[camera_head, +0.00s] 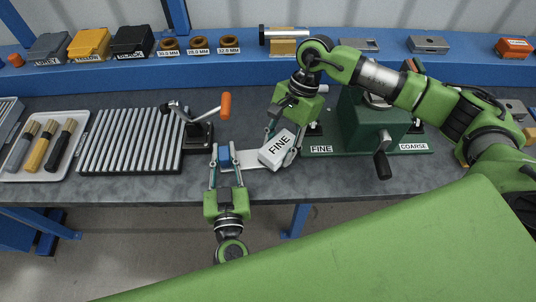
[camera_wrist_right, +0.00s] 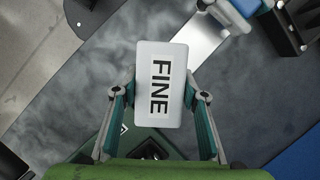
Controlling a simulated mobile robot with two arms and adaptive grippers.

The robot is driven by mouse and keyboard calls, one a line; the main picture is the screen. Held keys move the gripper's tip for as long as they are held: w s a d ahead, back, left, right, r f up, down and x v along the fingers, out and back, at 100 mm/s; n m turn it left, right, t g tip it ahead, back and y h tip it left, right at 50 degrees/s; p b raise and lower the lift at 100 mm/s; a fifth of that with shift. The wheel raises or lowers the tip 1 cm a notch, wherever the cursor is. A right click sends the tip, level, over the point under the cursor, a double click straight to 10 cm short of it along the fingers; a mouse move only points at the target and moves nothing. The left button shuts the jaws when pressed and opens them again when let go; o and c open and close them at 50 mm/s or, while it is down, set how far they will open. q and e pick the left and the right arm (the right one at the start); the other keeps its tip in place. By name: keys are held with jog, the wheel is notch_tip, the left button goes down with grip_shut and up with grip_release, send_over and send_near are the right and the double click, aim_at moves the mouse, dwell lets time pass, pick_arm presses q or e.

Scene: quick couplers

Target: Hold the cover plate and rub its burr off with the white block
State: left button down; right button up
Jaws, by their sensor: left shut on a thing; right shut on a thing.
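The cover plate (camera_head: 246,158) is a flat pale metal strip, held level over the front of the bench. My left gripper (camera_head: 225,160) is shut on its left end, around a blue part. The plate also shows at the top of the right wrist view (camera_wrist_right: 202,36). My right gripper (camera_head: 283,145) is shut on the white block (camera_head: 273,155), which is marked FINE. In the right wrist view the block (camera_wrist_right: 160,115) sits between both fingers, its upper end beside or over the plate's right end. I cannot tell whether they touch. The burr cannot be made out.
A toggle clamp with an orange handle (camera_head: 226,106) stands behind the plate. A ribbed rack (camera_head: 130,140) and a tray of brushes (camera_head: 12,172) are at left. A green machine (camera_head: 355,125) labelled FINE and COARSE is at right. The bench front is clear.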

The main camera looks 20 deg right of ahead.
aim_at(268, 145)
jog(key=shift+d+r, duration=0.2)
jog(key=shift+d, duration=0.05)
jog(key=shift+f, duration=0.1)
jog(key=shift+w+a+r, duration=0.1)
jog(key=shift+w+a, duration=0.05)
jog(key=shift+a, duration=0.7)
jog(key=shift+w+a+r, duration=0.1)
jog(key=shift+a, duration=0.75)
jog(key=shift+a, duration=0.1)
jog(key=shift+w+a+f, duration=0.1)
jog(key=shift+w+a, duration=0.1)
jog(key=shift+a, duration=0.75)
jog(key=shift+s+d, duration=0.15)
jog(key=shift+d, duration=0.55)
jog(key=shift+s+d, duration=0.1)
jog(key=shift+d, duration=0.6)
jog(key=shift+s+d+f, duration=0.1)
jog(key=shift+s+d, duration=0.1)
jog(key=shift+d, duration=0.9)
